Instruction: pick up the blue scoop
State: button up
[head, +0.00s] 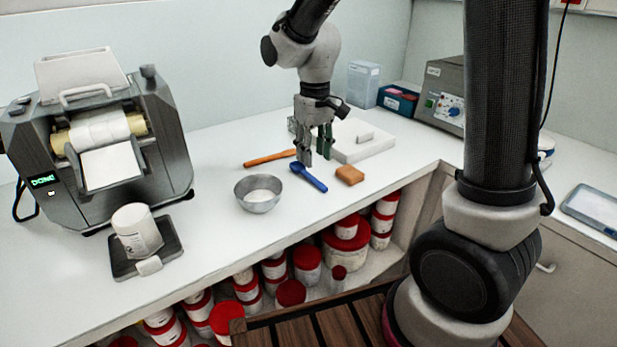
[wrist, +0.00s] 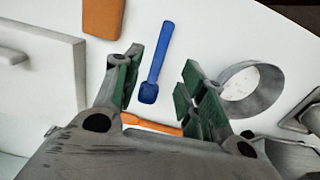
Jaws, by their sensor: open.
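The blue scoop (head: 308,178) lies on the white counter, just right of the metal bowl in the head view. In the wrist view the blue scoop (wrist: 157,62) lies between and beyond my open fingers, its bowl end toward me and its handle pointing away. My gripper (head: 315,156) points down above the counter near the scoop's bowl end. In the wrist view my gripper (wrist: 163,88) is open, with green pads on its fingers and nothing between them. I cannot tell the exact height of the fingertips above the scoop.
A metal bowl (head: 258,195) with white powder stands left of the scoop. An orange tool (head: 270,158) lies behind it, and an orange-brown block (head: 349,175) lies to the right. A white slab (head: 362,148) is behind my gripper. A roller mill (head: 97,140) stands at left.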

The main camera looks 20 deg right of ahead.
aim_at(315, 180)
jog(key=f, duration=0.6)
jog(key=shift+s+d+f, duration=0.1)
jog(key=shift+s+f, duration=0.15)
jog(key=shift+f, duration=0.15)
jog(key=shift+c, duration=0.2)
grip_shut()
